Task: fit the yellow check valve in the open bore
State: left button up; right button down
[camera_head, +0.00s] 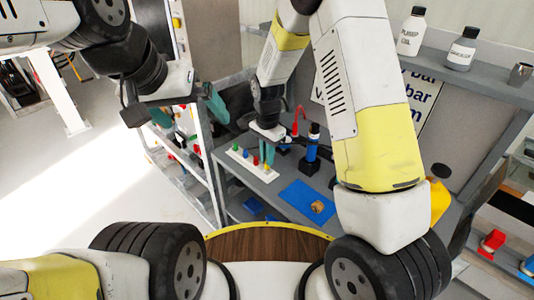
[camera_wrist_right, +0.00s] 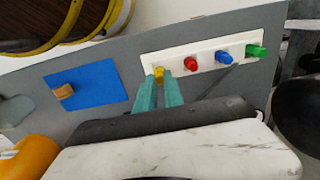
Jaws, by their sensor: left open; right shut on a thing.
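The yellow check valve (camera_wrist_right: 158,74) is between the fingertips of my right gripper (camera_wrist_right: 158,82) in the right wrist view, at the left end of a white rack (camera_wrist_right: 208,45). My right gripper (camera_head: 268,154) is shut on it. In the head view it reaches down to the near end of the rack (camera_head: 238,153). I cannot tell whether the valve is still seated in the rack. My left gripper (camera_head: 188,110) is open and empty, in the air left of the bench. I cannot make out the open bore in either view.
Red (camera_wrist_right: 190,64), blue (camera_wrist_right: 222,51) and green (camera_wrist_right: 256,50) pieces stand in the rack. A blue mat (camera_head: 292,191) with a small brown block (camera_head: 318,207) lies nearby. A blue-and-black upright device (camera_head: 312,150) stands behind the mat. Bottles (camera_head: 411,32) stand on the shelf above.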

jog(key=shift+r, duration=1.35)
